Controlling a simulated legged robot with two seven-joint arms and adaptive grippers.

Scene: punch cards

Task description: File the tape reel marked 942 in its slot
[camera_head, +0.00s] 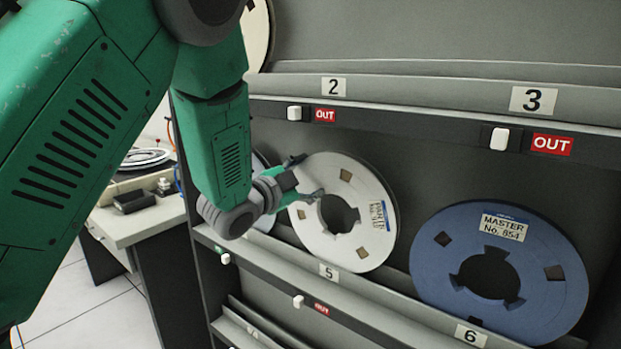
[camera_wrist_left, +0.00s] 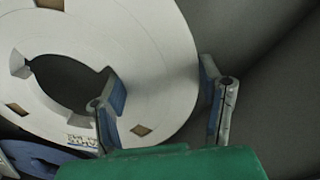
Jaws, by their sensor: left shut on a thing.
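A white tape reel (camera_head: 365,228) stands upright on the shelf at the slot labelled 5, leaning against the grey back panel. Its label (camera_head: 379,216) has a blue edge, and I cannot read its number surely. My left gripper (camera_head: 307,178) is shut on this reel at its upper left, one finger by the hub opening and the other at the outer rim. The left wrist view also shows the white reel (camera_wrist_left: 165,50) between the fingers of my left gripper (camera_wrist_left: 162,95). My right gripper is not in view.
A blue reel (camera_head: 545,285) marked MASTER No. 854 stands at slot 6, to the right. Part of another reel (camera_head: 262,222) shows behind my gripper. White switches and red OUT signs line the rails. A desk (camera_head: 135,217) with equipment stands at the left.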

